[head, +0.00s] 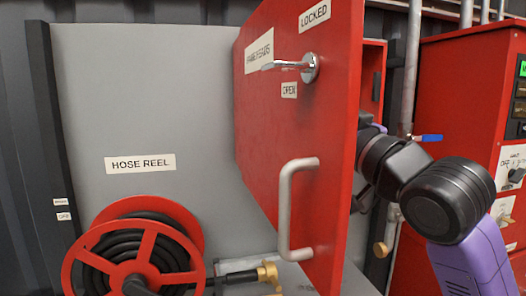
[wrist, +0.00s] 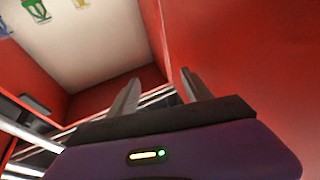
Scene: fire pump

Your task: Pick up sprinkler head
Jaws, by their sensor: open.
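Small coloured shapes that look like sprinkler heads, or pictures of them, show at the top left of the wrist view. One is green (wrist: 37,9), one yellow (wrist: 82,4) and one blue (wrist: 5,27), on or against a pale panel (wrist: 100,45) inside the red cabinet; the frame edge cuts them off. My gripper (wrist: 160,78) is open, with nothing between its two fingers. It is inside or at the mouth of the cabinet, apart from the coloured shapes. In the head view the open red door (head: 290,130) hides most of the cabinet inside and my fingers.
A red cabinet wall (wrist: 245,60) stands close on the right in the wrist view. The door's grey handle (head: 290,210) and lock lever (head: 308,67) face the head camera. A hose reel (head: 135,255) is at lower left. A red control panel (head: 465,100) stands right of my arm.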

